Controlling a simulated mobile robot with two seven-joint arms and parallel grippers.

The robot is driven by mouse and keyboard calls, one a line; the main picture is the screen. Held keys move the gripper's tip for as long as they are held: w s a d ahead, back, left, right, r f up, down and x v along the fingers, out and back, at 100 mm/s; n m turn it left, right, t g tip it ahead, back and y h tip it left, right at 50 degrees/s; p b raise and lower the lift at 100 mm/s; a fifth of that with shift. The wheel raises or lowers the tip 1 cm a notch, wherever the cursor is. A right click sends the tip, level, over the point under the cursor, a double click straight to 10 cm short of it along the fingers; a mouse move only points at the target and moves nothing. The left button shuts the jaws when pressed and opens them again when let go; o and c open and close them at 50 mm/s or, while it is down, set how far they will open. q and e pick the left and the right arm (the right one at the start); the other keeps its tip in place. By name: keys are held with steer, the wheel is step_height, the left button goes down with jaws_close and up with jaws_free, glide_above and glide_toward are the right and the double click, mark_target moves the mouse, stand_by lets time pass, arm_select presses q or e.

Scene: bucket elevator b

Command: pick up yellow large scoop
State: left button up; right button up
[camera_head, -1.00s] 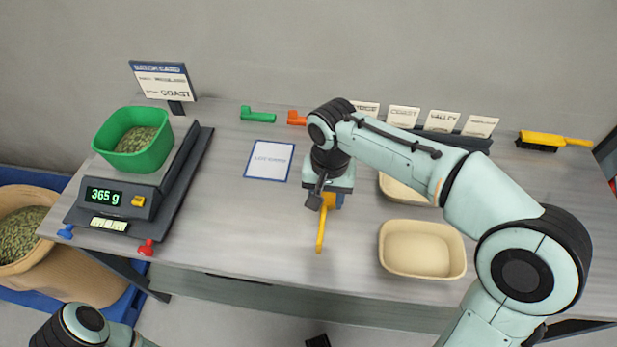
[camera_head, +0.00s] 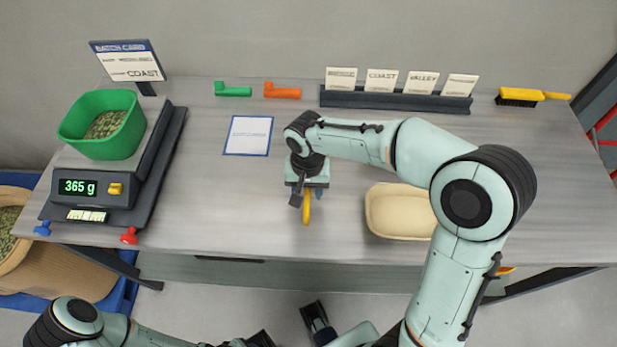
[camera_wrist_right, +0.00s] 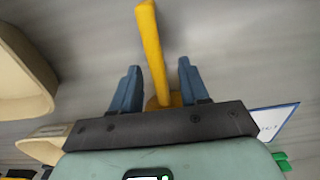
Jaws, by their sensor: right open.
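The yellow large scoop (camera_head: 307,208) lies on the table under my right gripper (camera_head: 305,193). Its handle points to the table's front edge. In the right wrist view, the scoop's yellow handle (camera_wrist_right: 152,45) runs between the two blue fingers of my open right gripper (camera_wrist_right: 155,85), with a gap on each side. The scoop's bowl is mostly hidden by the gripper. My left arm shows along the bottom of the head view; a dark part at bottom centre may be its gripper, but its jaws are unclear.
A scale (camera_head: 90,193) carries a green bin (camera_head: 105,148) at left and reads 365 g. A cream tray (camera_head: 400,212) stands right of the scoop.

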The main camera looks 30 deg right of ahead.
steer(key=shift+f, duration=0.95)
jaws_close()
arm_select(q)
steer(key=shift+f, duration=0.1)
arm_select(e)
steer(key=shift+r, duration=0.15)
